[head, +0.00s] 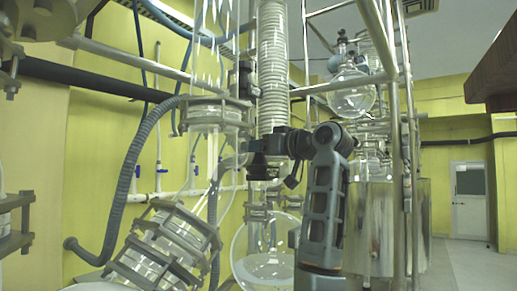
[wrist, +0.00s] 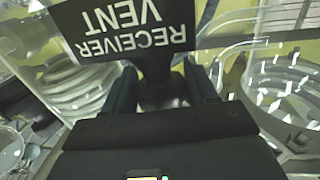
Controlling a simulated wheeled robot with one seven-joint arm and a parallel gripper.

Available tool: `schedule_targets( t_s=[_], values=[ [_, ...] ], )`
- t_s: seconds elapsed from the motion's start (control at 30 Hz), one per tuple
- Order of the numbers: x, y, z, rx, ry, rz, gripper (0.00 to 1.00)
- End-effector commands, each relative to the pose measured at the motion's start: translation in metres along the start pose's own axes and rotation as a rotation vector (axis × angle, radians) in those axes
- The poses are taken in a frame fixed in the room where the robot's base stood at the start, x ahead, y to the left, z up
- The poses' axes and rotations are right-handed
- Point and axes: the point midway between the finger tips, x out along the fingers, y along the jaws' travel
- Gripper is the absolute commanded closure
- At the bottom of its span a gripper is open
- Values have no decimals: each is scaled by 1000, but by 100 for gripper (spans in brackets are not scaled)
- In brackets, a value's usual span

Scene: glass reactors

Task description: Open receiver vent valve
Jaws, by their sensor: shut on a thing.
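A black tag (wrist: 122,32) lettered RECEIVER VENT shows upside down at the top of the wrist view. The dark handle of the receiver vent valve (wrist: 162,92) is below the tag, between the two fingers of my gripper (wrist: 164,82). My gripper is shut on this handle, with a finger on each side. In the head view my gripper (head: 266,150) reaches left to the glass column, just below the coiled condenser. The valve is mostly hidden there by my gripper, and I cannot tell how far its handle is turned.
The coiled glass condenser (head: 273,70) rises above my gripper. A round glass flask (head: 266,262) hangs below it. A grey hose (head: 128,180) curves down at the left. Metal frame posts (head: 402,150) stand close on the right. Open floor (head: 462,262) lies farther right.

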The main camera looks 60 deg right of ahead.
Motion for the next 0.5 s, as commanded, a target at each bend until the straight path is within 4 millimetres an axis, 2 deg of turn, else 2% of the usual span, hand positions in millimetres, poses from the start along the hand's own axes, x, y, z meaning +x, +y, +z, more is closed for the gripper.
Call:
schedule_targets(
  t_s=[0.5],
  values=[
    [-1,1,0,3,-1,-359,73]
  ],
)
